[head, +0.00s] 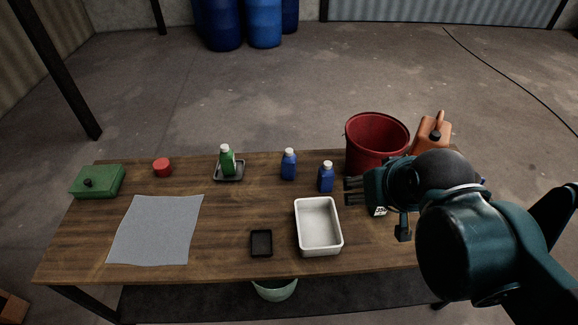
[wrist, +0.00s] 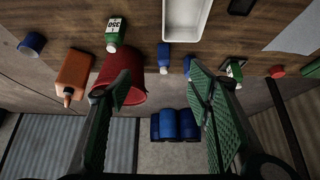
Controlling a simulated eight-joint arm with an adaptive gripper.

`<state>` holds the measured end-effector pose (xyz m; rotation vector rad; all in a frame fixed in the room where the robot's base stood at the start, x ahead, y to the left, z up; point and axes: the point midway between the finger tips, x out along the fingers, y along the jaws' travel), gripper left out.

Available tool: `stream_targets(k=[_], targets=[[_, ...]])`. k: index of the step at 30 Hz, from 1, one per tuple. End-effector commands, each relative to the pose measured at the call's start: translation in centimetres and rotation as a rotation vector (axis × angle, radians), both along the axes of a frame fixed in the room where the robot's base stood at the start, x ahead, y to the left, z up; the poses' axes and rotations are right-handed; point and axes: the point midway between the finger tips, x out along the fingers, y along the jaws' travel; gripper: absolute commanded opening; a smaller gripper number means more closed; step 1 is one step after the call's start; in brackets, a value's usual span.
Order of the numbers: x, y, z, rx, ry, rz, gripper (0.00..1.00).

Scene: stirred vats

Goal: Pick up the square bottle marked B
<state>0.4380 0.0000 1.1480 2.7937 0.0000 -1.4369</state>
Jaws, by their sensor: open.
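Two blue bottles with white caps stand on the wooden table: one left (head: 289,167) and one right (head: 326,178). They also show in the wrist view, as one blue bottle (wrist: 164,55) and another blue bottle (wrist: 188,68). A green bottle (head: 227,162) stands in a small dark tray. Another green bottle (wrist: 114,36) with a white number label shows in the wrist view; my arm mostly hides it in the head view. I cannot read a B on any bottle. My gripper (wrist: 162,88) is open and empty, above the table's right part.
A red bucket (head: 377,142) and an orange jug (head: 432,133) stand at the back right. A white bin (head: 318,228), black box (head: 261,243), grey cloth (head: 156,230), red lid (head: 162,167) and green box (head: 98,181) lie on the table (head: 220,215).

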Motion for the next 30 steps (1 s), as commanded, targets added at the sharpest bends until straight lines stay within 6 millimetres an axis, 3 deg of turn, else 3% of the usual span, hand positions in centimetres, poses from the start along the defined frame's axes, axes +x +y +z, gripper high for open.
stream_targets(k=[13, 30], targets=[[1.6, 0.4, 0.7, -0.025, 0.024, 0.046, 0.51], [8.9, 2.1, 2.1, -0.127, 0.129, 0.243, 0.51]])
